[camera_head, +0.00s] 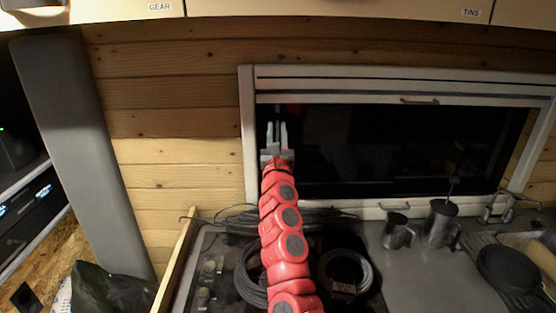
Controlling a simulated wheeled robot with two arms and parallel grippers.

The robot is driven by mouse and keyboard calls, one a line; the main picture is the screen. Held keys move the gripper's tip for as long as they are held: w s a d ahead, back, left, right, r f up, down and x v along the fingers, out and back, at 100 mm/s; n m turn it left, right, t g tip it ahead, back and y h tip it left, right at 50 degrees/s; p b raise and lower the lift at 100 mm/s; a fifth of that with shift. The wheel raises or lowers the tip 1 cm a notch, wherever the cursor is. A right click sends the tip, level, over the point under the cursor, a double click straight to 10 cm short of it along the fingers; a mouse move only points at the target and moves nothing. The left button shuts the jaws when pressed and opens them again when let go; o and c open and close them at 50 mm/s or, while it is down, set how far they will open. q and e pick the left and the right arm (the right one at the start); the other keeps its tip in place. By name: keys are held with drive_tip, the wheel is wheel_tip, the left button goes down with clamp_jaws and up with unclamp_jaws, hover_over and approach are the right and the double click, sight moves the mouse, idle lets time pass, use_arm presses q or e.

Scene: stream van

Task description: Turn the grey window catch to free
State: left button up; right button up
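The window (400,150) has a dark pane in a pale frame, with a blind rail across its top. My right gripper (276,128) is at the left side of the pane, pointing up and away, at the end of my red arm. Its two grey fingers stand apart with a narrow gap between them. A small grey piece shows at the fingertips, but I cannot tell whether it is the window catch. The catch is not clearly visible and may be hidden by the gripper. My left gripper is not in view.
Cable coils (345,272) lie on the dark hob below the window. A metal mug (397,232) and a metal jug (440,224) stand on the grey counter, with a black pan (505,268) at right. A grey upright panel (85,150) stands at left.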

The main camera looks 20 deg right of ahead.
drive_tip(key=p+v, duration=0.6)
drive_tip(key=v, duration=0.4)
drive_tip(key=shift+s, duration=0.2)
drive_tip(key=shift+f, duration=0.1)
